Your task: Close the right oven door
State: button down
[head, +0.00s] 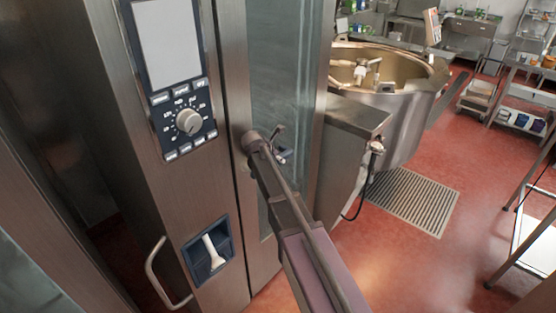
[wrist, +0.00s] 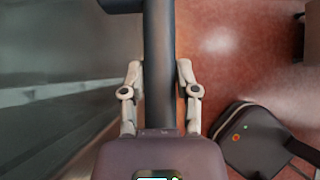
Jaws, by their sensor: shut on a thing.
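The right oven door (head: 287,75) is a tall steel-framed glass door to the right of the control panel column in the head view. Its glass also fills the left of the wrist view (wrist: 55,75). A thin dark line runs between door and column; I cannot tell whether the door is flush. A long dark bar handle (wrist: 159,45) runs lengthwise between the fingers of my gripper (wrist: 158,70), which is shut on it. In the head view the handle (head: 251,141) slants down along my arm, which hides much of the gripper.
The oven's control panel (head: 187,121) and a hand shower in a blue recess (head: 209,253) are on the column. A curved metal handle (head: 160,270) sticks out at lower left. A large mixing kettle (head: 400,105) stands behind, beside a floor grate (head: 412,198). Red floor (head: 440,270) is open at right.

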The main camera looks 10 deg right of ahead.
jog(key=shift+c, duration=1.8)
grip_release()
jog(key=shift+r, duration=0.1)
